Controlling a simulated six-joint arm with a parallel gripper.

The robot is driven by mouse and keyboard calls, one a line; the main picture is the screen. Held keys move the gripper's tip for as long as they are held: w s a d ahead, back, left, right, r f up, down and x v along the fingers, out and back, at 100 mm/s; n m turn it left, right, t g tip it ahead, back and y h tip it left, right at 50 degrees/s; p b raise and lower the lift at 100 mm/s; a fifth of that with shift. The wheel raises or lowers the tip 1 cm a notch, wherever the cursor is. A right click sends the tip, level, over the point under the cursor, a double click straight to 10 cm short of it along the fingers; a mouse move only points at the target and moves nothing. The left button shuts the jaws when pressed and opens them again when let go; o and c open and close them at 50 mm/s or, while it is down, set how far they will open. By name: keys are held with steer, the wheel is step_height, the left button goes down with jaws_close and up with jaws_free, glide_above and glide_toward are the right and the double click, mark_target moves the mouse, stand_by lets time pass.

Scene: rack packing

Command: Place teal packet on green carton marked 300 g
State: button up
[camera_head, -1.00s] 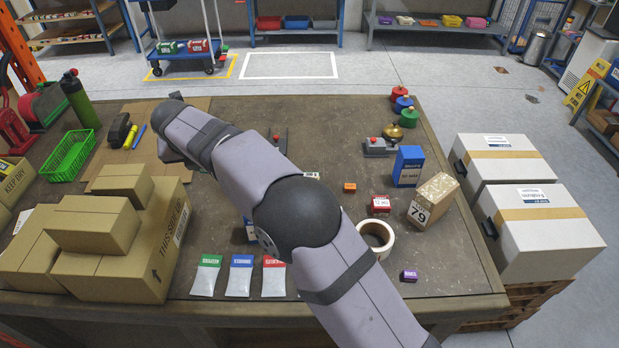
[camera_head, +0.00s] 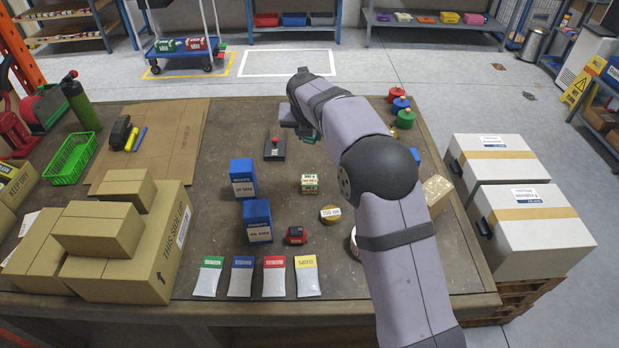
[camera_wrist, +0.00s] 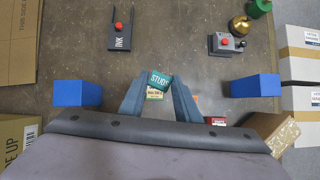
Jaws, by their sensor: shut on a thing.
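A teal packet (camera_wrist: 160,81) marked STUDS is between the two fingers of my gripper (camera_wrist: 159,92) in the wrist view. The gripper is shut on it. In the head view, my gripper (camera_head: 305,130) is above the table, toward its far side, and a sliver of teal shows below it. The green carton (camera_head: 310,186), with a pale label, stands upright on the table, nearer the camera than the gripper. Part of it shows just below the packet in the wrist view (camera_wrist: 154,95). The packet appears held above and apart from it.
Two blue boxes (camera_head: 243,180) (camera_head: 257,222) stand left of the carton. A red box (camera_head: 295,235) and a round tin (camera_head: 330,214) lie nearer. Several white packets (camera_head: 275,277) line the front edge. A red-button device (camera_head: 274,149) stands beyond.

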glide_above(310, 177)
steer(key=s, duration=0.2)
step_height(310, 177, down, 4)
steer(key=shift+s+a+f, duration=0.1)
steer(key=shift+s+a, duration=0.05)
steer(key=shift+f+p, duration=0.55)
steer(key=shift+f, duration=4.9)
steer(key=shift+f, duration=0.1)
steer(key=o, duration=1)
steer(key=shift+s+r, duration=0.2)
steer(key=shift+r, duration=0.35)
steer(key=b+v, duration=0.1)
steer(key=v, duration=1)
